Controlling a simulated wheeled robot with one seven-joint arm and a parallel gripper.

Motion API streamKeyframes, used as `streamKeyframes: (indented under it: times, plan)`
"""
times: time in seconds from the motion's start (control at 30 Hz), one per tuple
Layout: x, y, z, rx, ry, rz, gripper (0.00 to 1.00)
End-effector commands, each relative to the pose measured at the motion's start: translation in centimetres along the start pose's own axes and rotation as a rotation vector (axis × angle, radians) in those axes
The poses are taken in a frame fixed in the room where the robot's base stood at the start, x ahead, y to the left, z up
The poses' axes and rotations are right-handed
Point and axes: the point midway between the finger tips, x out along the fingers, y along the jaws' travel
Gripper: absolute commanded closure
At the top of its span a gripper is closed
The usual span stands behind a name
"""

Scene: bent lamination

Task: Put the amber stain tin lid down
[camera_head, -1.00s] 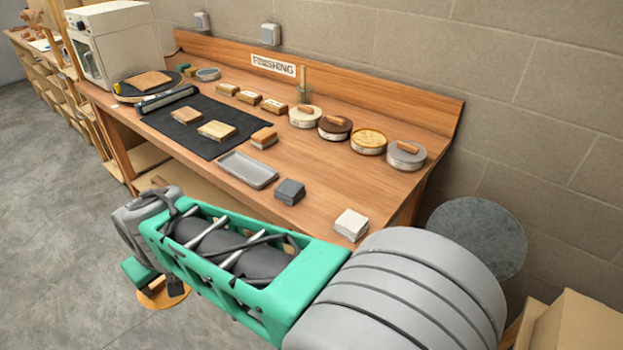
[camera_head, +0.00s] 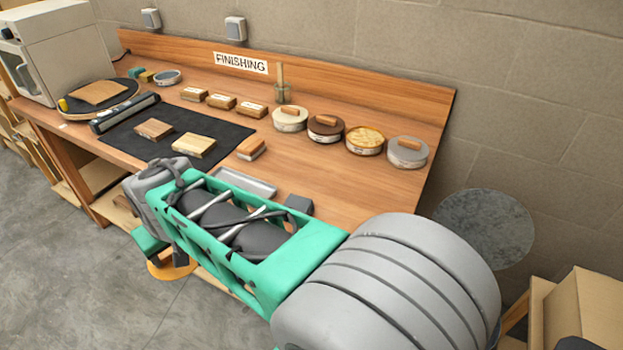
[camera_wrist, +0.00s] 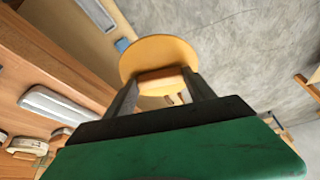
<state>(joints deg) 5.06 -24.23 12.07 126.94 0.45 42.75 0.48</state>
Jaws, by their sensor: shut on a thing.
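The amber stain tin lid (camera_wrist: 158,56) is a round amber disc with a brown block handle (camera_wrist: 160,80). My gripper (camera_wrist: 162,86) is shut on that handle in the wrist view. In the head view the lid (camera_head: 172,268) shows only partly below my gripper (camera_head: 158,252), out over the floor in front of the bench. The lid is clear of the bench top. The amber tin (camera_head: 365,140) stands in the row of tins at the back right, with its amber top surface showing and no handle on it.
The wooden bench (camera_head: 330,185) has free room before the tins. A cream tin (camera_head: 290,120), a brown tin (camera_head: 325,129) and a grey tin (camera_head: 407,153) keep their handled lids. A metal tray (camera_head: 245,183) and a dark block (camera_head: 299,204) lie near the front edge, partly behind my arm.

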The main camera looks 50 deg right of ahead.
Motion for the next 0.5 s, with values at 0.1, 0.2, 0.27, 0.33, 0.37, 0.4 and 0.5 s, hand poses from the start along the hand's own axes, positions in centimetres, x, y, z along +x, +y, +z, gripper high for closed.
streamKeyframes:
  times: [0.1,0.2,0.27,0.33,0.37,0.4,0.5]
  plan:
    - [-1.0,5.0,-1.2,0.14,0.004,0.058,0.77]
    - [-2.5,10.1,-1.7,0.292,0.005,0.121,0.77]
    - [-3.8,13.5,-1.6,0.397,0.005,0.165,0.77]
    - [-5.5,17.6,-1.1,0.53,0.005,0.22,0.77]
    - [-6.4,19.3,-0.6,0.591,0.005,0.244,0.77]
    - [-7.6,21.6,0.1,0.673,0.005,0.278,0.77]
    - [-10.6,26.5,2.3,0.873,0.005,0.36,0.77]
